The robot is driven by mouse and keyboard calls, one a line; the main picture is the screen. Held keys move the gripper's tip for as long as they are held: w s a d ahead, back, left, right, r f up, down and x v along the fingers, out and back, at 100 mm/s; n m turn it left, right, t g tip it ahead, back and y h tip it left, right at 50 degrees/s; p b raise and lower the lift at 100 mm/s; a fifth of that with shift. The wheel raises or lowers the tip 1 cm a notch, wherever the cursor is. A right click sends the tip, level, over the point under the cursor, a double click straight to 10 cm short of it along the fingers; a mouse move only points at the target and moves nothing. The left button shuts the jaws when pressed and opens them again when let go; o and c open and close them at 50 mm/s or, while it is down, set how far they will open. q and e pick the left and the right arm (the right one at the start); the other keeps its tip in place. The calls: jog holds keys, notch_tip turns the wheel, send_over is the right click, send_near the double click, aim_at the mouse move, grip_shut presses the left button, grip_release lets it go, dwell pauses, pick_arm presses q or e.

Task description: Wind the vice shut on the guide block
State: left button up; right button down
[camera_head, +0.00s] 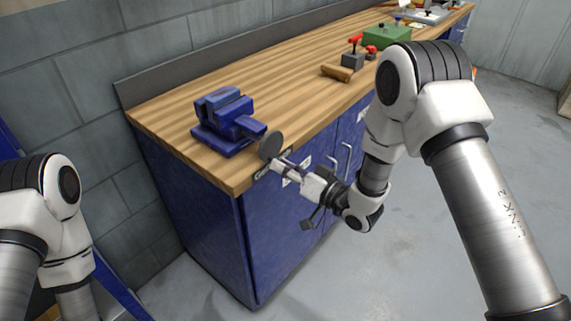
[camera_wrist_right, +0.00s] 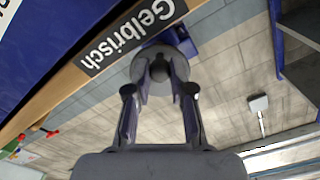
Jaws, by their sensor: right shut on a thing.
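The blue vice (camera_head: 222,112) stands on the near left end of the wooden workbench. Its grey round handwheel (camera_head: 271,145) sticks out past the bench's front edge; it also shows in the right wrist view (camera_wrist_right: 160,50). My right gripper (camera_head: 282,163) is in front of the wheel, and its fingers (camera_wrist_right: 160,82) are shut on the wheel's middle part. I cannot tell the guide block apart from the blue vice, nor how wide the jaws stand. My left arm shows at the left edge, but its gripper is out of view.
The workbench (camera_head: 180,98) has blue cabinet doors with handles below. Farther along lie a wooden cylinder (camera_head: 337,73), a grey block with a red knob (camera_head: 352,61) and a green box (camera_head: 387,37). Bare bench top lies between vice and cylinder. A block wall is behind.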

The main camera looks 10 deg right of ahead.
jog(key=m+p, duration=0.1)
jog(key=r+m+p, duration=0.1)
jog(key=shift+s+a+m, duration=0.15)
jog(key=shift+a+m, duration=0.1)
jog(key=shift+m, duration=0.05)
jog(key=shift+f+m, duration=0.15)
jog(key=shift+m, duration=0.25)
